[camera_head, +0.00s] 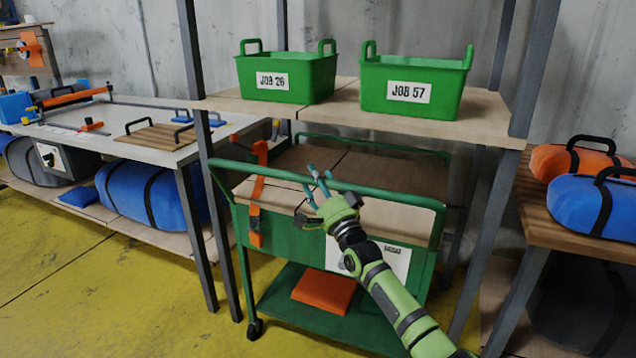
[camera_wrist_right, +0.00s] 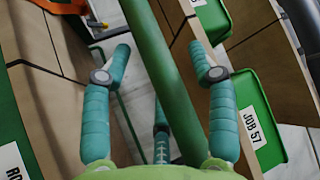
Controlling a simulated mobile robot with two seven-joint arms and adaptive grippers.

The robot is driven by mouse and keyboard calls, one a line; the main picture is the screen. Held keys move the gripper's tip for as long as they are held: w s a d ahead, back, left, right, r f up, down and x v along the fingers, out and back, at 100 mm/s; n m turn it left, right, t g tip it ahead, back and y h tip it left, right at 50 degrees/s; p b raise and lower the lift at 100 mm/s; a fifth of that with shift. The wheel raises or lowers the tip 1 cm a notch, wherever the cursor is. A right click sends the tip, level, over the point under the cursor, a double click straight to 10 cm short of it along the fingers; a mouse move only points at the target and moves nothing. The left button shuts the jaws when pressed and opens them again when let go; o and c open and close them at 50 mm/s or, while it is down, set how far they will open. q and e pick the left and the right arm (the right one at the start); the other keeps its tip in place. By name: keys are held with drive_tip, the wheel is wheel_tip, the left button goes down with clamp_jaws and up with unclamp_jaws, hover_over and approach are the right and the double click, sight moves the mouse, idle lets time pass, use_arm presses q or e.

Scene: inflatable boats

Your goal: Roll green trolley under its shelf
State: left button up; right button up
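The green trolley (camera_head: 287,238) has a green tube handle, a wooden top and a low green deck. It stands between the grey legs of the shelf (camera_head: 352,113); its rear is beneath the board and its handle end sticks out toward me. My right gripper (camera_head: 319,181) is at the middle of the handle bar. In the right wrist view the bar (camera_wrist_right: 160,62) passes between the spread fingers of my right gripper (camera_wrist_right: 161,62), with gaps showing on both sides. The trolley's back is partly hidden by the board. My left gripper is not in view.
Green crates marked JOB 26 (camera_head: 288,80) and JOB 57 (camera_head: 412,86) stand on the shelf. An orange block (camera_head: 323,291) lies on the trolley's low deck. A workbench (camera_head: 150,150) stands left and a wooden bench (camera_head: 545,215) right. Yellow floor (camera_head: 150,310) is clear at front left.

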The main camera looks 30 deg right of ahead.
drive_tip(key=shift+s+a+f, duration=0.1)
drive_tip(key=shift+s+f, duration=0.3)
drive_tip(key=shift+s, duration=0.05)
drive_tip(key=v, duration=1.1)
drive_tip(key=shift+r, duration=0.15)
